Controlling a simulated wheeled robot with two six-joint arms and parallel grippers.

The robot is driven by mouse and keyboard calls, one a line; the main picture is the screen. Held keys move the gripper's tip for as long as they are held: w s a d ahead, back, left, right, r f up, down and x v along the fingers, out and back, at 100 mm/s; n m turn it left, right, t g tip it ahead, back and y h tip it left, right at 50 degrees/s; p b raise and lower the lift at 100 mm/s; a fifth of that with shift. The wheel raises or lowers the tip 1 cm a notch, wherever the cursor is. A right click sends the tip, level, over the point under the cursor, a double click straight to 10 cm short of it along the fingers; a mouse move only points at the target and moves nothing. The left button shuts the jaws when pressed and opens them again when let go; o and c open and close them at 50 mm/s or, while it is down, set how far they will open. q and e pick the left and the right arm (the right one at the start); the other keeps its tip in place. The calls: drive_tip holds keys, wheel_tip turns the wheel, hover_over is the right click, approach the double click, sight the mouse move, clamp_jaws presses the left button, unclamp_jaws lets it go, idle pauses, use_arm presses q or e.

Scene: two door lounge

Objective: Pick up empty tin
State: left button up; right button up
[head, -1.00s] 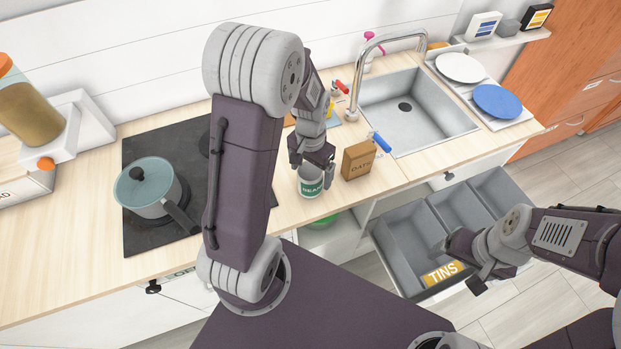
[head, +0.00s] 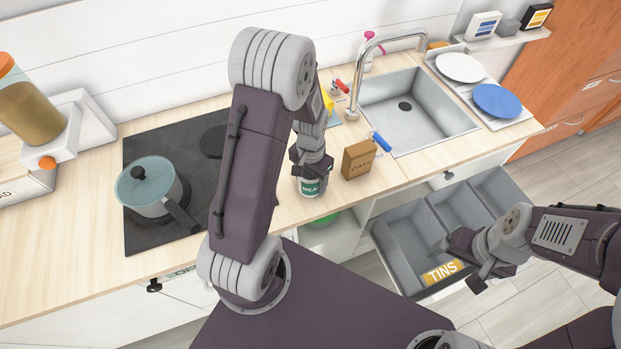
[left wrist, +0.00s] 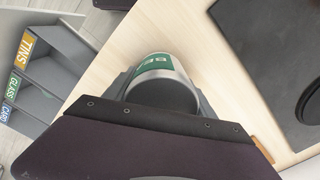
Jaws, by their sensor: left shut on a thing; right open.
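An oats box (head: 358,160) stands right of the tin. A pot (head: 148,187) sits on the dark hob (head: 150,235) at left. The sink (head: 428,120) is behind at right. The open sorting drawer (head: 400,250), labelled TINS, GLASS and CARD, sticks out below the counter.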

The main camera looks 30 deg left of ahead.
sight(310, 179)
use_arm(q)
wheel_tip(310, 179, up, 10)
drive_tip(key=shift+n, duration=0.9)
drive_tip(key=d+f, duration=0.4)
drive_tip(key=shift+s+f, duration=0.1)
drive_tip(key=shift+f, duration=0.2)
drive_tip(key=shift+d, duration=0.1)
